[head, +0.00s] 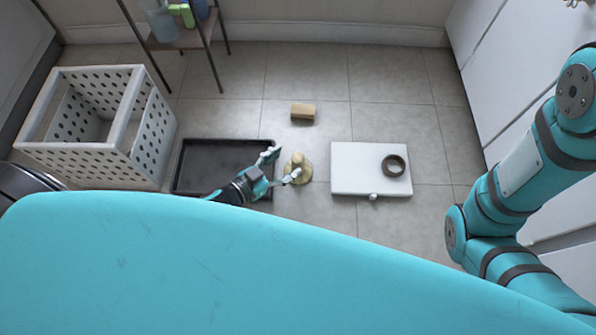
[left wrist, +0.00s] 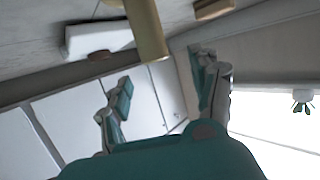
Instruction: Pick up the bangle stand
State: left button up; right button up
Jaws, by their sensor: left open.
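The bangle stand (head: 298,169) is a brass-coloured upright piece with a round base, standing on the tiled floor between the black tray and the white box. My left gripper (head: 282,165) is open, with its fingertips at the near left side of the stand. I cannot tell whether they touch it. In the left wrist view the stand's gold post (left wrist: 148,32) comes in from the top, and its end shows between the two spread fingers of my left gripper (left wrist: 163,75). My right arm shows at the right of the head view, but its gripper is out of sight.
A black tray (head: 180,166) lies under my left arm. A white perforated basket (head: 150,135) stands left of it. A white box (head: 350,165) with a dark ring (head: 393,166) on top lies to the right. A wooden block (head: 303,112) lies behind.

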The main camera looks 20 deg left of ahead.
aim_at(295, 160)
pick_arm(q)
jog(key=shift+w+d+f+b, duration=0.3)
jog(key=shift+w+f+b, duration=0.1)
jog(key=shift+w+b, duration=0.1)
jog(key=b+x, duration=0.2)
jog(key=x, duration=0.1)
jog(key=b+x, duration=0.1)
jog(key=shift+d+f, duration=0.2)
jog(key=shift+f, duration=0.1)
jog(key=shift+r, duration=0.1)
jog(key=shift+s, duration=0.1)
grip_shut()
